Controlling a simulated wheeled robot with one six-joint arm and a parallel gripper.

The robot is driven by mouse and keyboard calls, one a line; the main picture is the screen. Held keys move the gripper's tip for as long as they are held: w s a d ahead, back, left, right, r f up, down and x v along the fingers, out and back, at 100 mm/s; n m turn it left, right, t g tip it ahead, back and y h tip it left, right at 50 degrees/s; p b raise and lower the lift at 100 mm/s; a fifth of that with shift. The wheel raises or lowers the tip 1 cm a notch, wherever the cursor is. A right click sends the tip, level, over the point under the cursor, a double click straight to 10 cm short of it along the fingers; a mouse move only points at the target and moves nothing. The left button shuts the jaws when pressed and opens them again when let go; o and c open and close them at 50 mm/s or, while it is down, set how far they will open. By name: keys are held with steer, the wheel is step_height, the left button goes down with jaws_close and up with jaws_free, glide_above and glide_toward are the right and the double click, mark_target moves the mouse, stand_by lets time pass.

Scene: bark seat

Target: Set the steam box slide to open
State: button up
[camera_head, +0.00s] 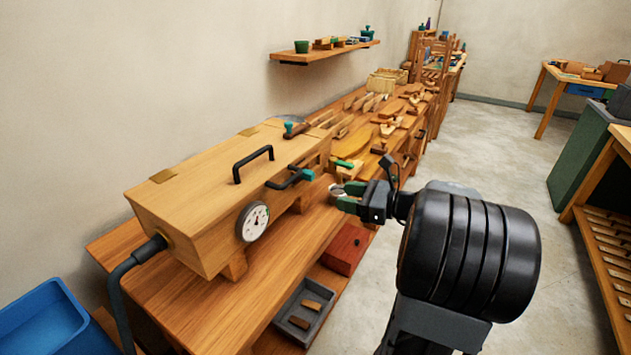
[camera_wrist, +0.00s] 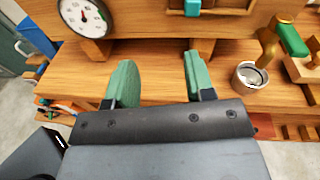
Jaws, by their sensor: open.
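The steam box (camera_head: 210,205) is a long pale wooden box on the bench, with a black handle on its lid and a round white gauge (camera_head: 253,221) on its front. A teal piece (camera_head: 307,174) shows near its right end. In the wrist view, a teal piece (camera_wrist: 192,7) sits in a wooden surround at the top edge, partly cut off; it looks like the slide, but its setting cannot be told. My gripper (camera_head: 344,195) is to the right of the box, apart from it. Its green fingers are open and empty in the wrist view (camera_wrist: 157,62), below the teal piece.
A metal cup (camera_wrist: 249,76) stands to the right of my fingers, beside a brass fitting with a green handle (camera_wrist: 293,40). A black hose (camera_head: 122,280) joins the box's left end. Tools crowd the bench behind. A red box (camera_head: 346,250) and grey tray (camera_head: 303,310) lie below.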

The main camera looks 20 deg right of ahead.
mark_target(313, 173)
steer(key=w+a, duration=0.1)
steer(key=w, duration=0.3)
steer(key=w+a+m+t, duration=0.1)
steer(key=w, duration=0.2)
steer(key=w+a+m+t, duration=0.1)
steer(key=w, duration=0.3)
steer(key=shift+w+a+r+h, duration=0.3)
steer(key=shift+w+a, duration=0.05)
steer(key=shift+c, duration=0.5)
jaws_close()
